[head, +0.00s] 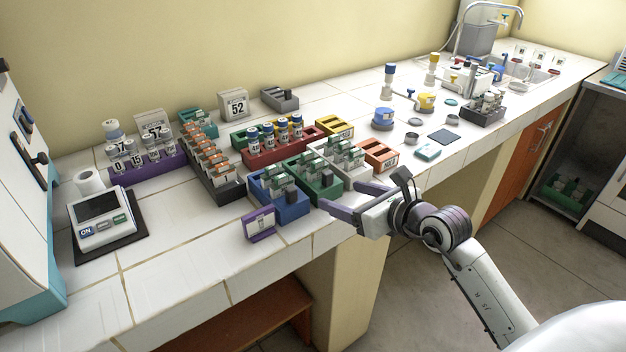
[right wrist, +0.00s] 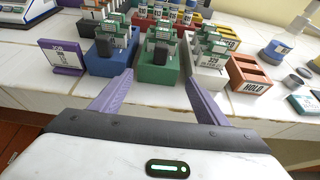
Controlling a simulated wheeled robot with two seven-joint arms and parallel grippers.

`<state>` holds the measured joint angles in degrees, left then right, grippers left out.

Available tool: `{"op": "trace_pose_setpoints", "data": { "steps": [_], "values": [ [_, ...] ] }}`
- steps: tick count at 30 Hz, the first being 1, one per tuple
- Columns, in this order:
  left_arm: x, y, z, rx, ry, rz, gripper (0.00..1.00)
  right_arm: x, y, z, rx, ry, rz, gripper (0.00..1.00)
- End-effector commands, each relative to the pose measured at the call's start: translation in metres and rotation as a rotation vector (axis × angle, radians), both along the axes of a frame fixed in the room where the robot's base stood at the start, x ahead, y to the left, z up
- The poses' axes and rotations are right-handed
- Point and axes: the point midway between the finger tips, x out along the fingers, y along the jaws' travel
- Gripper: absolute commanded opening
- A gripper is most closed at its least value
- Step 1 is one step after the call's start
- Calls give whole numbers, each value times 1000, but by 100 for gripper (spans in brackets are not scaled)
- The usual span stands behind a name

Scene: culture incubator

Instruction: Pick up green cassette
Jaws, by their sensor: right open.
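A green box (head: 325,190) stands near the counter's front edge, holding upright pieces with green and pale tops (head: 301,167) and a dark block. It also shows in the right wrist view (right wrist: 162,73), with its pieces (right wrist: 163,30). Similar green-topped pieces stand in the blue box (head: 290,212) and the white box (head: 352,178); I cannot tell which one is the green cassette. My right gripper (head: 343,196) is open and empty, its purple fingers apart in front of the green box. My left gripper is not in view.
A purple stand (head: 259,225) is left of the blue box. An orange box (head: 380,156) is to the right, with a flat teal-and-white piece (head: 428,152) beyond it. A red rack (head: 265,157) of vials stands behind.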

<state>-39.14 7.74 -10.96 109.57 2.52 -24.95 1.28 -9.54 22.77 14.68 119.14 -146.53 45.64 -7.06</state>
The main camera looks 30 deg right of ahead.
Motion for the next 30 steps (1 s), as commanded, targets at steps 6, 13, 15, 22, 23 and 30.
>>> {"op": "trace_pose_setpoints", "data": {
  "steps": [6, 13, 15, 22, 23, 30],
  "values": [
    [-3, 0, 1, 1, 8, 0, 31, 19, 3, -6, 1, -1, 0, 68],
    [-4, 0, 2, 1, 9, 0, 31, 48, 7, -19, 1, -1, 0, 68],
    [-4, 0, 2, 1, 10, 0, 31, 51, 8, -21, 0, -2, 0, 68],
    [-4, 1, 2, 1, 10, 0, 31, 52, 8, -22, 1, -1, 1, 66],
    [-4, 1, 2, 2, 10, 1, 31, 52, 8, -22, 1, -1, 1, 61],
    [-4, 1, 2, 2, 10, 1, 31, 52, 8, -21, 2, -4, 1, 34]
  ]
}}
